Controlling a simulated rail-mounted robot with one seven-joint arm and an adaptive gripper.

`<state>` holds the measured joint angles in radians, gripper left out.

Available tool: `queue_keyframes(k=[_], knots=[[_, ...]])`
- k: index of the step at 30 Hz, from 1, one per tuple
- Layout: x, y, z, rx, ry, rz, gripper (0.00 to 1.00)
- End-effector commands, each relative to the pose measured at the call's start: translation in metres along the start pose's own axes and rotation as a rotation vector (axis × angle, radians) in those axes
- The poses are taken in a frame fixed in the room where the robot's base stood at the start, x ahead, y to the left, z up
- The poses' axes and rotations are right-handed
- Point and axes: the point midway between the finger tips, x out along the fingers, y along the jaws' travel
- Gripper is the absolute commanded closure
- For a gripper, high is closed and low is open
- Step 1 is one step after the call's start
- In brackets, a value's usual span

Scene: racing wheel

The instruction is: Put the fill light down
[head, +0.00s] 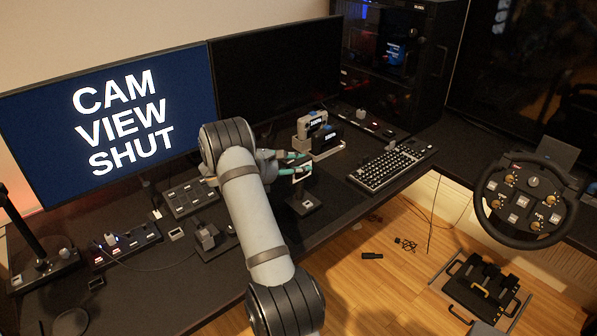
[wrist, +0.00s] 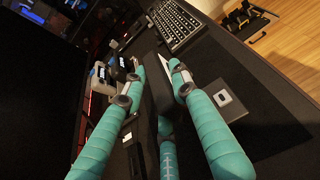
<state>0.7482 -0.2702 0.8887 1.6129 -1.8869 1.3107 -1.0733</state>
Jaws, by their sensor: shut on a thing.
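My gripper (head: 296,162) reaches over the desk in front of the dark right monitor. In the wrist view, its teal fingers (wrist: 158,72) are closed on a narrow dark thing, which I take to be the fill light (wrist: 158,92). It is seen nearly edge-on, and the fingers hide part of it. In the head view the held thing is mostly hidden by the fingers. Whether it touches the desk (head: 335,190) I cannot tell. A small dark block with a light square top (head: 306,203) lies on the desk just in front of the gripper; it also shows in the wrist view (wrist: 228,100).
A keyboard (head: 391,166) lies to the right. Button boxes (head: 188,197) and other small devices crowd the left. A steering wheel (head: 530,200) stands at far right.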

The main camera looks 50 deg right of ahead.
Motion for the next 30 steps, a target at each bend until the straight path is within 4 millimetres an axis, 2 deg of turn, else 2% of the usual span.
queue_keyframes(k=[3,6,15,16,25,30], knots=[[0.007,-0.001,-0.016,-0.001,0.0,-0.002,1.0],[0.009,0.0,-0.022,0.0,-0.001,0.0,1.0],[0.01,0.0,-0.024,0.002,-0.001,0.0,1.0],[0.011,-0.001,-0.025,0.001,0.0,-0.001,0.72],[0.01,-0.001,-0.025,0.001,0.0,-0.001,0.55],[0.01,-0.001,-0.025,0.001,0.0,-0.001,0.54]])
